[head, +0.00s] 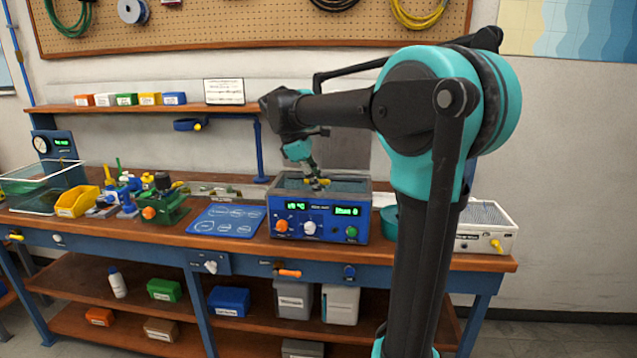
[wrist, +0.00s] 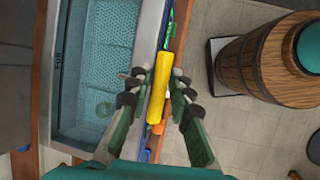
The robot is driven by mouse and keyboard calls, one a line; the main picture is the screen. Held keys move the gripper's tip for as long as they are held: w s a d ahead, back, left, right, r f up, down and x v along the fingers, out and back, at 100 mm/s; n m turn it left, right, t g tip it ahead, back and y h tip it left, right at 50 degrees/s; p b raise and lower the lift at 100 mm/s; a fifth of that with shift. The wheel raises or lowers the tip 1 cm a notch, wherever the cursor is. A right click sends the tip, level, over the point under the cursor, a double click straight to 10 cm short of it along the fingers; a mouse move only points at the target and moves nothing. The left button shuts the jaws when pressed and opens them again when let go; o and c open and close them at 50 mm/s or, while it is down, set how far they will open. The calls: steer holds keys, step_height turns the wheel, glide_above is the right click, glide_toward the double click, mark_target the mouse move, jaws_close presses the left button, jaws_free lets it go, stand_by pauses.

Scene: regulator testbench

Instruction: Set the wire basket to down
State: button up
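The blue bench bath (head: 318,219) stands on the wooden bench with mesh showing at its open top. I take this mesh as the wire basket (head: 350,186); its height in the tank is hard to tell. In the wrist view the basket mesh (wrist: 98,75) lies inside a grey rim, left of my fingers. A yellow bar-shaped handle (wrist: 161,75) is at the rim's right. My gripper (wrist: 160,80) has its fingertips on either side of this handle, apparently touching it. In the head view my gripper (head: 313,178) points down over the bath.
A blue mat (head: 226,221), a green clamp fixture (head: 162,208) and a yellow bin (head: 77,201) are left of the bath. A white box (head: 486,228) stands at the right. A shelf with small boxes (head: 150,99) runs behind. A wooden barrel (wrist: 262,62) shows in the wrist view.

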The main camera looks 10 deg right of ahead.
steer(key=shift+o, duration=0.8)
steer(key=shift+r, duration=0.15)
steer(key=v, duration=1.1)
steer(key=shift+a+r, duration=0.25)
steer(key=shift+r, duration=0.1)
